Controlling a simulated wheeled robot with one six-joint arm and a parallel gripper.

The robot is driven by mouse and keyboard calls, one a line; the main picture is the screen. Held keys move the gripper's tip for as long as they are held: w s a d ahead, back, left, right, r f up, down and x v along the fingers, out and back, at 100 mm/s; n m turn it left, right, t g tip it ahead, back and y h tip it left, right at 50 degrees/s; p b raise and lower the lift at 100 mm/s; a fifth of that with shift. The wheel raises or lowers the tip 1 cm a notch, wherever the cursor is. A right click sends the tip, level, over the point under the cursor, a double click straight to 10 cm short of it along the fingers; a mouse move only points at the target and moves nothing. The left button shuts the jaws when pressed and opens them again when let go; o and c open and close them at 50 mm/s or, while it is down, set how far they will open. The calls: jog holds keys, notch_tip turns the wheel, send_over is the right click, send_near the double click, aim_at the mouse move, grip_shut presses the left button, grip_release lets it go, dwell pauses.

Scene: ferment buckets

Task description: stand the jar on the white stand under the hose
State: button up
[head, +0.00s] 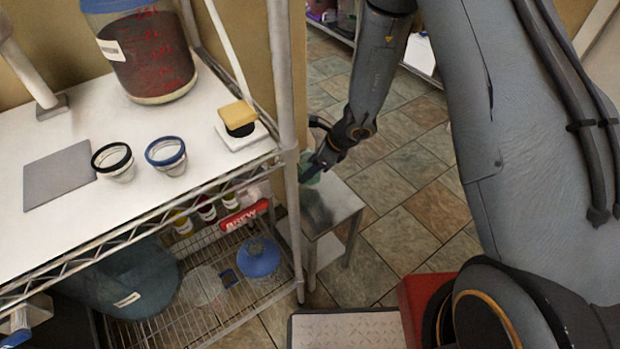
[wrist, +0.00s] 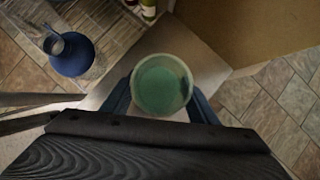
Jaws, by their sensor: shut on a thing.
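The jar (wrist: 162,85) is a round, greenish, open-topped vessel seen from above in the wrist view. My gripper (wrist: 162,103) is shut on it, with a dark blue finger on either side. In the head view my gripper (head: 318,163) is beside the rack's front post, and a green bit of the jar (head: 309,174) shows, mostly hidden. A pale stand (head: 338,197) with legs is below the gripper. The wrist view shows its light top (wrist: 205,62) behind the jar. I cannot tell whether the jar touches it. I cannot make out the hose end clearly.
The wire rack's white top (head: 95,250) holds a carboy of red liquid (head: 150,55), two small cups (head: 166,157), a grey mat (head: 58,175) and a yellow-and-black block (head: 238,117). Tiled floor (head: 400,185) is clear.

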jog(key=shift+f, duration=2.25)
jog(key=shift+f, duration=0.1)
jog(key=shift+f, duration=0.1)
jog(key=o, duration=1.4)
jog(key=shift+c, duration=0.2)
